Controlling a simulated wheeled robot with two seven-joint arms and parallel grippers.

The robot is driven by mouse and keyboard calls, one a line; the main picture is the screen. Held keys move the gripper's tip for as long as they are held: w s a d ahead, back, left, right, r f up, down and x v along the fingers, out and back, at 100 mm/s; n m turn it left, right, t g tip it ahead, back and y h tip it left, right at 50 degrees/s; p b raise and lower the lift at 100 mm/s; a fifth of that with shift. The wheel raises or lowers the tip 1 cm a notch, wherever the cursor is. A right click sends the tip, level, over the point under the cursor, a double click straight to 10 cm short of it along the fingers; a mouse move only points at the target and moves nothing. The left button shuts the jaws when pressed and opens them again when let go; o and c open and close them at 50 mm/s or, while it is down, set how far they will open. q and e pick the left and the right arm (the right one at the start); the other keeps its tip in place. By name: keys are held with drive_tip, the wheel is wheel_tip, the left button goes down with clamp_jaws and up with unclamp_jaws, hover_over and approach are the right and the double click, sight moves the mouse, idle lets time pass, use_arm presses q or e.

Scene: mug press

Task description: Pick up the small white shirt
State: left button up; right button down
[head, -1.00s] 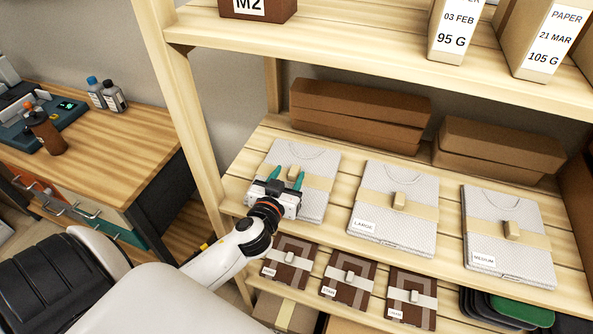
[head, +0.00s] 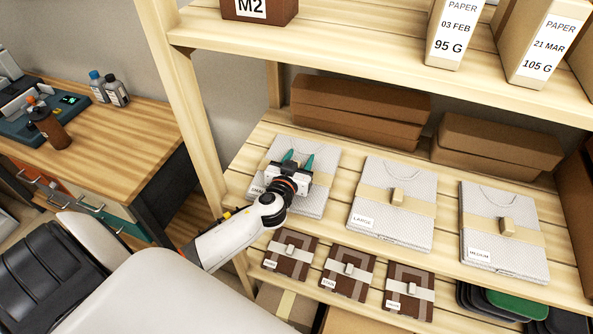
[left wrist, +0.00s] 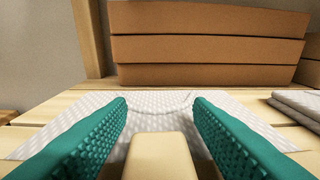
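The small white shirt (head: 318,196) lies folded flat on the wooden shelf at the left, with a partly hidden size label at its left edge. It also shows in the left wrist view (left wrist: 160,102). A beige tab (left wrist: 160,152) on its band stands between my fingers. My left gripper (head: 297,160) is over the shirt with teal fingers apart. In the left wrist view the fingers are on either side of the tab, with gaps visible. The arm hides part of the shirt. My right gripper is not in view.
The shirts labelled large (head: 392,229) and medium (head: 505,255) lie to the right. Brown boxes (head: 360,112) stand behind. Brown packets (head: 348,275) lie on the lower shelf, a shelf post (head: 195,110) rises at left, and an upper shelf (head: 380,55) hangs above.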

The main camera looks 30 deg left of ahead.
use_arm(q)
clamp_jaws()
